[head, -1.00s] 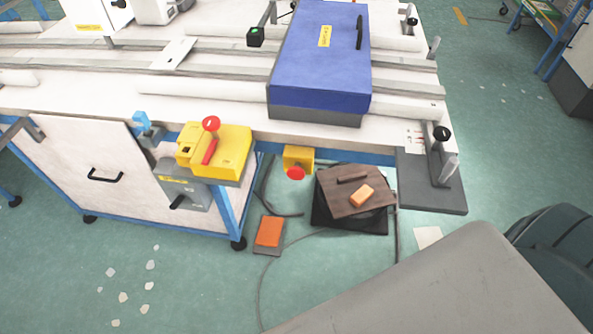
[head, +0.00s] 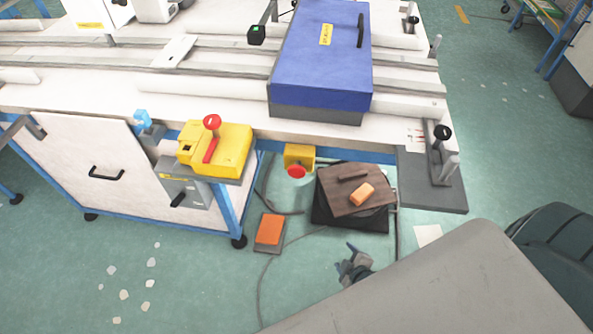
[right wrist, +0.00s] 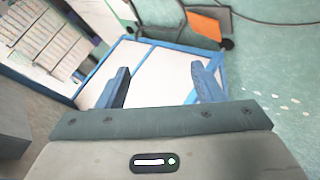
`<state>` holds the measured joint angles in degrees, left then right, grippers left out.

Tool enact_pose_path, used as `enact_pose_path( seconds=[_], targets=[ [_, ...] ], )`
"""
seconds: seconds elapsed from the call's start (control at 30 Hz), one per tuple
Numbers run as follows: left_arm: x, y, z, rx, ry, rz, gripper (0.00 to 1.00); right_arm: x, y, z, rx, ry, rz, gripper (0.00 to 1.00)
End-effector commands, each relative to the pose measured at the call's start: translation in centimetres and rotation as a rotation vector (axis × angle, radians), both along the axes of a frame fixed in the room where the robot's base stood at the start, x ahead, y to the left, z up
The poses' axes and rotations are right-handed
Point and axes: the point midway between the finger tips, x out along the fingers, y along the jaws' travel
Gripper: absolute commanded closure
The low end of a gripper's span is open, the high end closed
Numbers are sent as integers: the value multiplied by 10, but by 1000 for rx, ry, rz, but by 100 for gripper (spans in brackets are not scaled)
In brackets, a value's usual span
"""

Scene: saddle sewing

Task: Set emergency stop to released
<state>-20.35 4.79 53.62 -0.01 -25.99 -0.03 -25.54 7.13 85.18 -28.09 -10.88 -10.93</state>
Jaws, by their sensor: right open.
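The emergency stop appears to be the small yellow box (head: 299,155) under the front edge of the table, with a round red button (head: 296,172) facing forward. Whether the button is pressed in or released cannot be told. My right gripper (head: 350,258) is low in front of the table, below and to the right of the red button and apart from it. In the right wrist view its two blue fingers are apart, with nothing between them (right wrist: 160,85). The button is not clearly visible in that view. My left gripper is not in view.
A larger yellow box (head: 235,147) with a red knob and red lever stands left of the button. A brown-topped stool (head: 338,205) with an orange block is at the right. An orange pedal (head: 269,230) lies on the floor, also in the right wrist view (right wrist: 208,24).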

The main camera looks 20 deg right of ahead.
Motion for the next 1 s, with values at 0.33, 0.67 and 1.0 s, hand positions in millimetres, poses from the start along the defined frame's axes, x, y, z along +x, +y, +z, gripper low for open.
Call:
enact_pose_path(
  seconds=[0.33,0.67,1.0],
  targets=[
    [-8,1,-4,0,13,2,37,65,58,256,-528,-574,475,39],
    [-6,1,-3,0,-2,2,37,67,75,306,-652,-676,553,39],
    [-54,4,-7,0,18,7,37,101,81,309,-650,-675,549,39]
  ],
)
